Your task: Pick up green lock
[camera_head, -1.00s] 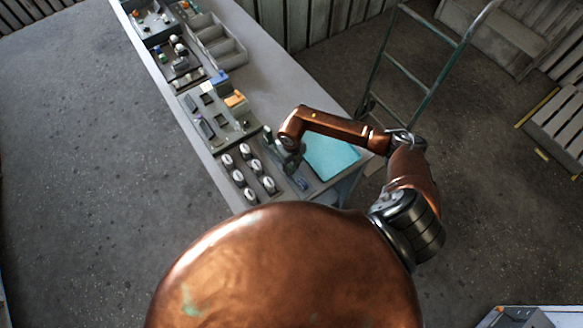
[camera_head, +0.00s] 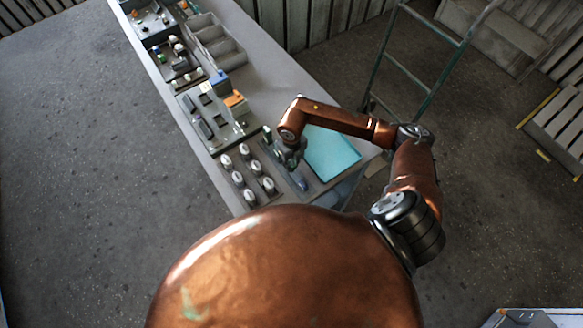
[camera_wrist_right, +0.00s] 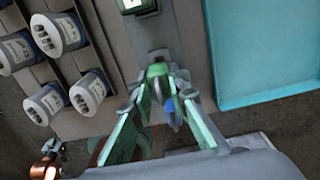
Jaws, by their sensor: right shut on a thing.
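A green lock (camera_wrist_right: 157,72) with a rounded top shows in the right wrist view, between the ends of my right gripper's fingers. My right gripper (camera_wrist_right: 160,88) has pale green finger pads and is shut on it. A small blue part (camera_wrist_right: 171,105) shows just behind the lock, between the fingers. In the head view my right gripper (camera_head: 291,158) is over the near end of the table, and the lock is too small and covered to make out.
Several white-capped cylinders (camera_head: 238,178) stand in a holder left of the gripper. A cyan tray (camera_head: 332,152) lies to its right. Another green-topped piece (camera_wrist_right: 135,5) is just ahead. Fixtures and grey bins (camera_head: 216,42) fill the table farther back.

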